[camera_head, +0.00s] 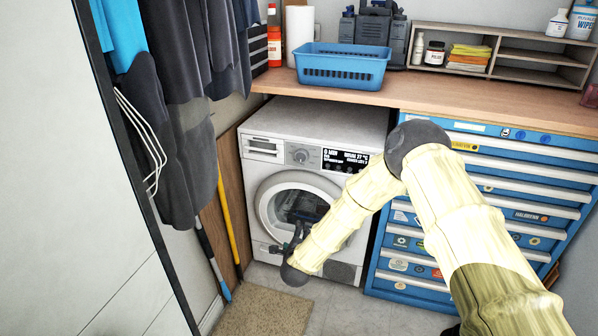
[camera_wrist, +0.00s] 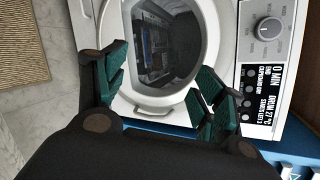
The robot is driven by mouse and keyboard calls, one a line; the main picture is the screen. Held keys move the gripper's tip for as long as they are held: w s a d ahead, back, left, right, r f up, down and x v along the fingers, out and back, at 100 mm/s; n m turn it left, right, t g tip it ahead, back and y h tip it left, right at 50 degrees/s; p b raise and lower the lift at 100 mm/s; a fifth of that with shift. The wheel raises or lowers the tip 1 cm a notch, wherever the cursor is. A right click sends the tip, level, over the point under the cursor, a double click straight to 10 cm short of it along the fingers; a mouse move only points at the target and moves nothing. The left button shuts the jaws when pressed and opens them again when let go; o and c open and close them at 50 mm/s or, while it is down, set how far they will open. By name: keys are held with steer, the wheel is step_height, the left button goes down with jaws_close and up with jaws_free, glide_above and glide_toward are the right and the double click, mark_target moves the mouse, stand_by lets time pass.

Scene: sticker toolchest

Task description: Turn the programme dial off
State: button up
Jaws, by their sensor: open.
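The programme dial (camera_head: 300,156) is a round grey knob on the upper front panel of the white washing machine (camera_head: 330,118), left of the black display (camera_head: 345,161). In the wrist view the dial (camera_wrist: 269,28) shows at the upper right, with a small mark on its face. The display (camera_wrist: 262,88) is lit with text, including "0 MIN" and "DRUM 27". My gripper (camera_head: 297,245) is in front of the round door, below the dial and apart from it. In the wrist view my gripper (camera_wrist: 160,92) has its two green-padded fingers spread wide, with nothing between them.
The door (camera_wrist: 165,50) looks closed. A wooden worktop (camera_head: 440,97) with a blue basket (camera_head: 342,66) overhangs the machine. Blue tool drawers (camera_head: 500,190) stand at right. Hanging clothes (camera_head: 185,60) and two poles (camera_head: 231,220) are at left.

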steer(key=w+a+r+m+t+h+b, duration=0.2)
steer(key=w+r+m, duration=0.4)
steer(key=w+r, duration=0.15)
steer(key=m+t+h+b, duration=0.2)
steer(key=m+h, duration=0.2)
steer(key=m, duration=0.6)
glide_toward(301, 156)
steer(key=x, duration=0.8)
steer(key=shift+w, duration=0.4)
steer(key=c, duration=1)
